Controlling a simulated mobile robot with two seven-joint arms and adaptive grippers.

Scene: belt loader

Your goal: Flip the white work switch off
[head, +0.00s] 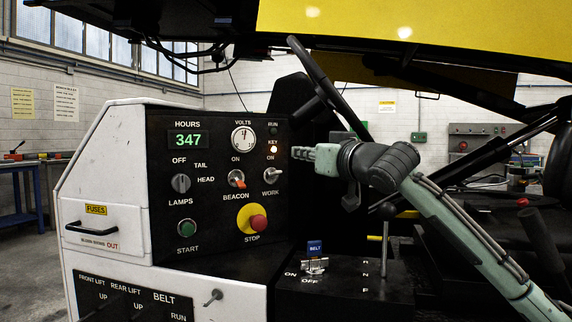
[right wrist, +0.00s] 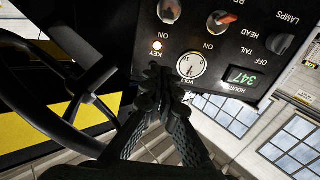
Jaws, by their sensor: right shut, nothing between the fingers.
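The white work switch (head: 269,176) is a small pale lever on the black panel, between an ON label above and a WORK label below. In the right wrist view the switch (right wrist: 169,11) shows upside down at the top edge. Its exact tilt is hard to tell. My right gripper (head: 298,153) is shut and empty, its tips pointing left at the panel, just above and right of the switch. In the right wrist view the gripper (right wrist: 160,72) is near the lit key lamp and volts gauge, apart from the switch. My left gripper is not in view.
The orange beacon switch (head: 237,179) is left of the work switch. The red stop button (head: 257,222) on its yellow base is below. The volts gauge (head: 243,138) and lit key lamp (head: 274,149) are above. A dark steering wheel (head: 325,80) stands above and behind my right gripper.

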